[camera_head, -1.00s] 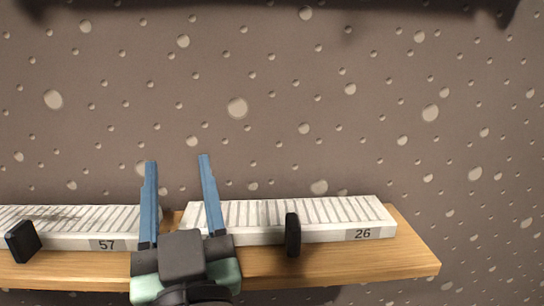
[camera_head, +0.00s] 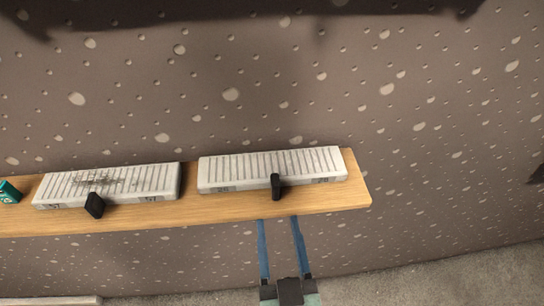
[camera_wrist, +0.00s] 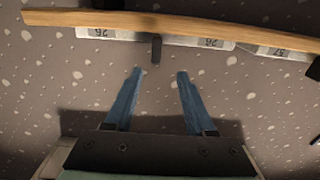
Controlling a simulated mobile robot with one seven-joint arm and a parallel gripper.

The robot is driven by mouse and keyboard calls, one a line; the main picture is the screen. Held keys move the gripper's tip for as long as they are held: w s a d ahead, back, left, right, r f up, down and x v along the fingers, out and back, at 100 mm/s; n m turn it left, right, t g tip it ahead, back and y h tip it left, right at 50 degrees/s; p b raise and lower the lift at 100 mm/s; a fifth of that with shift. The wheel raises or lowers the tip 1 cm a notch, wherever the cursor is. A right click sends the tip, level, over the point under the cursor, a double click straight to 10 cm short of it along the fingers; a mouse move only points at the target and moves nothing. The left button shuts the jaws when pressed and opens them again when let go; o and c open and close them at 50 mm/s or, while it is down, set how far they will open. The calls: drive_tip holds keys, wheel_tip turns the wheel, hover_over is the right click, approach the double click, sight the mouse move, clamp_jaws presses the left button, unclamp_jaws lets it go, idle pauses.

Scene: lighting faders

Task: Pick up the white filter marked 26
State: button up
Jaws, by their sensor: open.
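The white filter marked 26 (camera_head: 240,172) lies on the wooden shelf, right of the middle in the head view. It is a long, ribbed slab with a black tab (camera_head: 276,187) on its front face. In the wrist view the filter (camera_wrist: 182,41) shows as a thin strip past the shelf edge, with upside-down 26 labels and the tab (camera_wrist: 156,50) hanging between them. My gripper (camera_head: 279,220) is open and empty. Its two blue fingers point at the shelf from below the front edge in the head view. In the wrist view the fingertips (camera_wrist: 159,72) are apart, roughly in line with the tab and not touching it.
The wooden shelf (camera_head: 225,205) runs along a speckled brown wall. A second white filter, marked 57 (camera_head: 150,178), with a black tab (camera_head: 94,205), lies to the left, beyond a gap. A small green object (camera_head: 9,191) is at the far left. The shelf's right end is bare.

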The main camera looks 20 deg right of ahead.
sight(276, 192)
drive_tip(key=x, duration=0.2)
drive_tip(key=p+x, duration=0.1)
drive_tip(key=x, duration=0.2)
drive_tip(key=p+x, duration=0.1)
drive_tip(key=x, duration=0.1)
drive_tip(key=shift+w+d+f, duration=0.1)
drive_tip(key=shift+d, duration=0.25)
drive_tip(key=p+x, duration=0.2)
drive_tip(key=x, duration=0.2)
drive_tip(key=shift+d, duration=0.1)
drive_tip(key=shift+w+d, duration=0.15)
drive_tip(key=shift+w, duration=0.35)
drive_tip(key=shift+c, duration=0.3)
clamp_jaws()
idle(0.4)
